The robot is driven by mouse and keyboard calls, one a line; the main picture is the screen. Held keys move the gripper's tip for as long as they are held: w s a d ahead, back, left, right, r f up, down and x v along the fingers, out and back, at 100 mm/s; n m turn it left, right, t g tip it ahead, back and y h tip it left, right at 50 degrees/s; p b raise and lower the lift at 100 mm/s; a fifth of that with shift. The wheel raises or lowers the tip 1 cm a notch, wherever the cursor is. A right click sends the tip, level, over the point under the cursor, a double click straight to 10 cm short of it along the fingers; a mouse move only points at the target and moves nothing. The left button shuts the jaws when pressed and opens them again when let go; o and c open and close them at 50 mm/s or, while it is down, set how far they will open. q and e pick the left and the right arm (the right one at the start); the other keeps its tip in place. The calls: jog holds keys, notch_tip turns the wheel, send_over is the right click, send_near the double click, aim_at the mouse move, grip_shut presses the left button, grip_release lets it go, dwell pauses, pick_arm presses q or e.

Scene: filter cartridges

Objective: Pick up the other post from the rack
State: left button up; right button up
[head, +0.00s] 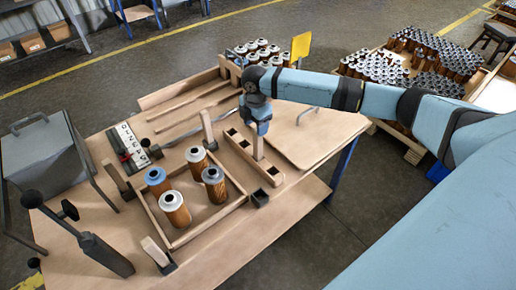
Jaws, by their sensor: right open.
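The rack (271,174) is a wooden block with slots, lying slantwise on the workbench. One pale wooden post (258,149) stands upright in it, and the slots on either side look empty. My right gripper (262,130) points down over the top of this post. It is open, with its fingers at the post's upper end; I cannot tell whether they touch it. Another wooden post (207,128) stands at the back corner of a wooden frame (203,233). A further post (156,252) leans at its front corner. My left gripper is not in view.
Several filter cartridges (174,214) stand inside the frame, one with a blue top (155,176). An empty dark bracket (260,197) sits at the frame's right corner. A dark lever tool (105,253) stands at front left.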

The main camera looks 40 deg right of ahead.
aim_at(258, 149)
jog(key=f, duration=0.5)
jog(key=shift+s+f, duration=0.3)
jog(key=shift+s, duration=0.1)
jog(key=shift+c, duration=0.2)
jog(key=shift+d, duration=0.1)
grip_shut()
